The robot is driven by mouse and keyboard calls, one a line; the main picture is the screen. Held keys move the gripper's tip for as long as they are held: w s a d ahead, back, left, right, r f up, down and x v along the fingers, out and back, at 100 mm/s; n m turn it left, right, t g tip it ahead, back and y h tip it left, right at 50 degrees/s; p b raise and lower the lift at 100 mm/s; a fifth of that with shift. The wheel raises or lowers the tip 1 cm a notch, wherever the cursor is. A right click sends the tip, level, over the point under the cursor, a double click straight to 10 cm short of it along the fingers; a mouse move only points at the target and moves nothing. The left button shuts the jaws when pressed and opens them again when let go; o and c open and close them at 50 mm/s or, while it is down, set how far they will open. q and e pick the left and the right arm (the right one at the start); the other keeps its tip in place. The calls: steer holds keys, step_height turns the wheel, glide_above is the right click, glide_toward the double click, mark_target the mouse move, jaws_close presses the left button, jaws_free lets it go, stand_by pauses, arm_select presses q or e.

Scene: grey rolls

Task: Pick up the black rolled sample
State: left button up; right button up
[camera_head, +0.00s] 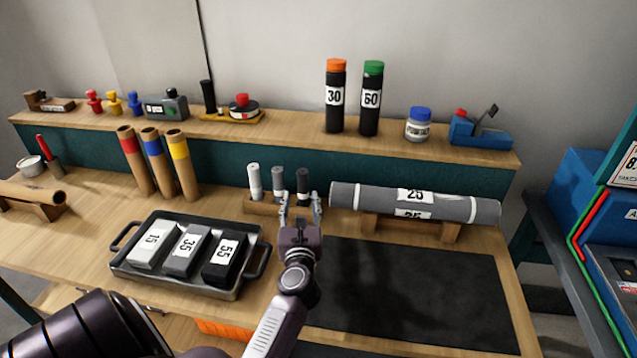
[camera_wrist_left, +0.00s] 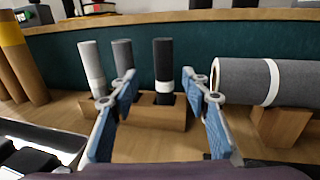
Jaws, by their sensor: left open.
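The black rolled sample (camera_head: 303,183) stands upright in a wooden holder (camera_head: 262,206), at the right end of a row with a white roll (camera_head: 254,179) and a grey roll (camera_head: 278,181). In the left wrist view the black roll (camera_wrist_left: 163,68) has a white band near its base and stands between the fingers, beyond their tips. My left gripper (camera_head: 301,200) is open and empty, just in front of the holder. In the wrist view its blue fingers (camera_wrist_left: 165,95) are spread to either side of the black roll. My right gripper is not in view.
A large grey roll (camera_head: 460,207) lies on a wooden cradle close to the right of the gripper. A metal tray (camera_head: 187,285) with numbered blocks is at left. A dark mat (camera_head: 410,290) lies clear at right. A raised shelf (camera_head: 290,130) runs behind.

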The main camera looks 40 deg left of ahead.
mark_target(303, 188)
arm_select(q)
steer(key=shift+r+x, duration=0.2)
steer(key=shift+x, duration=1.05)
steer(key=shift+w+a, duration=0.2)
steer(key=shift+w, duration=0.05)
steer(key=x, duration=0.3)
steer(key=shift+w+d+f, duration=0.1)
steer(key=shift+w+f, duration=0.05)
steer(key=shift+w, duration=0.3)
steer(key=shift+w+a, duration=0.25)
steer(key=shift+w, duration=0.05)
steer(key=c, duration=0.5)
jaws_close()
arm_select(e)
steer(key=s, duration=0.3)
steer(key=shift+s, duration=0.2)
